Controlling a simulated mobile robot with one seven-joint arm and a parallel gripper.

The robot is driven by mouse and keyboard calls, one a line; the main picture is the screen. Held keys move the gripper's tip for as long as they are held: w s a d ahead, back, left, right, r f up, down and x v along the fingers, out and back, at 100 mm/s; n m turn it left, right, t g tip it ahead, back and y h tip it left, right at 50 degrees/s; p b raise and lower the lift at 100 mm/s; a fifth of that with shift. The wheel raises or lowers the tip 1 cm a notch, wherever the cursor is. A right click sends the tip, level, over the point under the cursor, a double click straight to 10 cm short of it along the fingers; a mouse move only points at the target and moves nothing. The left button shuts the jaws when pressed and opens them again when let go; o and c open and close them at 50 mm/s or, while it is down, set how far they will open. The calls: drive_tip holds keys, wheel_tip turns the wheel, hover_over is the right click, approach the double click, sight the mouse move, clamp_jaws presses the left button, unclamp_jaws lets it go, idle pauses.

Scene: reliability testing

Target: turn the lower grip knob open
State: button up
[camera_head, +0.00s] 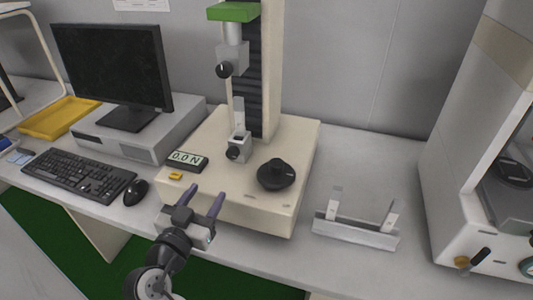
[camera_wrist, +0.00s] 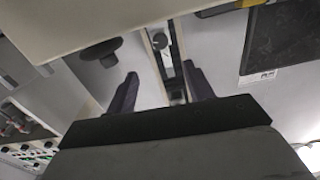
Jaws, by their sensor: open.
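The lower grip (camera_head: 240,142) is a small grey metal block on the cream tester's base, with a black round knob (camera_head: 233,153) on its front. A pale strip stands up from this grip towards the upper grip (camera_head: 232,60), which has its own black knob (camera_head: 224,70). My gripper (camera_head: 207,193) is in front of the base, short of the lower knob and apart from it. Its two dark fingers are spread with nothing between them. In the wrist view my open gripper (camera_wrist: 160,70) points towards grey grip parts; which dark knob shows there is unclear.
A black round dial (camera_head: 276,174) sits on the base right of the lower grip. A force display (camera_head: 187,161) lies to the left. A mouse (camera_head: 136,192), keyboard (camera_head: 80,176) and monitor (camera_head: 115,72) are further left. A metal bracket (camera_head: 356,232) stands at right.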

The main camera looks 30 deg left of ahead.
sight(231, 155)
drive_tip(key=p+x, duration=0.4)
drive_tip(key=x, duration=0.8)
drive_tip(key=shift+r, duration=0.15)
drive_tip(key=shift+x, duration=0.75)
